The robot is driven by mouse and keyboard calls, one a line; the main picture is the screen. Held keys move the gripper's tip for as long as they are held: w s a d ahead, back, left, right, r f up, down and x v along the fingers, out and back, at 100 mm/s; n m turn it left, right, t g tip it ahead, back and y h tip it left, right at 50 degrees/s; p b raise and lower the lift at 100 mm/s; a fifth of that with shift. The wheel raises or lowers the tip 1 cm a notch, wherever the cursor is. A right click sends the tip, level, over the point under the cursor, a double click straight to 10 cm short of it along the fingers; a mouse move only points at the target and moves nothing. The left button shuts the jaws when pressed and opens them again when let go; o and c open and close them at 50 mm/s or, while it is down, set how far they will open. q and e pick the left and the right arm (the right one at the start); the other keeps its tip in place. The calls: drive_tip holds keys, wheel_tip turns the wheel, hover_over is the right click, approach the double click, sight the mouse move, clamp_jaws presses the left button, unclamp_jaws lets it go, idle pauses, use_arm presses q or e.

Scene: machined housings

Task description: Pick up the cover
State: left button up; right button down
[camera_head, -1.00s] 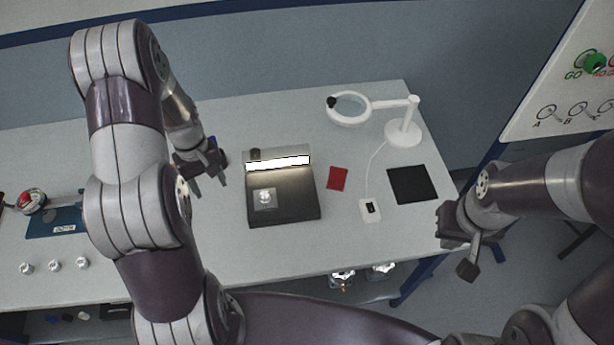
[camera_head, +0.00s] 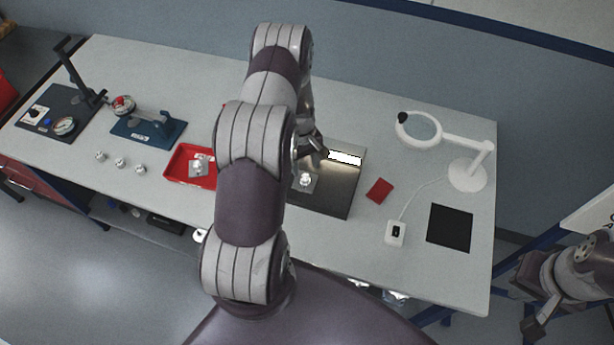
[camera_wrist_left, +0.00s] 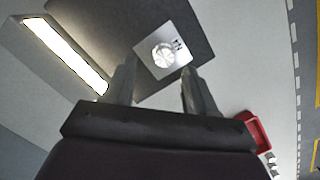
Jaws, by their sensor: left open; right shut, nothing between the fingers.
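A square metallic plate with a round shiny part on it (camera_head: 305,181) lies on the dark base (camera_head: 338,200) of a lit station. It may be the cover; I cannot tell for sure. In the left wrist view the plate (camera_wrist_left: 150,67) and its round part lie ahead of the fingers, apart from them. My left gripper (camera_head: 312,148) is open and empty above the station's upper left, partly hidden by my arm. Its fingers show in the wrist view (camera_wrist_left: 158,85). My right gripper (camera_head: 538,318) is shut and empty at the lower right, off the table.
A red tray (camera_head: 178,178) holds a similar plate and part (camera_head: 199,165). The lit bar (camera_head: 345,158) stands behind the dark base. A magnifier lamp (camera_head: 468,174), red pad (camera_head: 379,190), white box (camera_head: 396,232) and black mat (camera_head: 450,228) lie to the right. Blue fixture (camera_head: 150,130) at left.

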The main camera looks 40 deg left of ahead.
sight(305, 177)
use_arm(q)
drive_tip(key=f, duration=0.1)
drive_tip(key=s+f+p, duration=0.1)
drive_tip(key=f, duration=0.1)
drive_tip(key=shift+d+f, duration=0.15)
drive_tip(key=shift+f, duration=0.3)
drive_tip(key=shift+w+d, duration=0.1)
drive_tip(key=c, duration=0.8)
clamp_jaws()
use_arm(e)
drive_tip(key=shift+s+a+r, duration=0.1)
drive_tip(key=shift+r, duration=0.55)
drive_tip(key=shift+s+a+r, duration=0.1)
drive_tip(key=shift+r, duration=0.5)
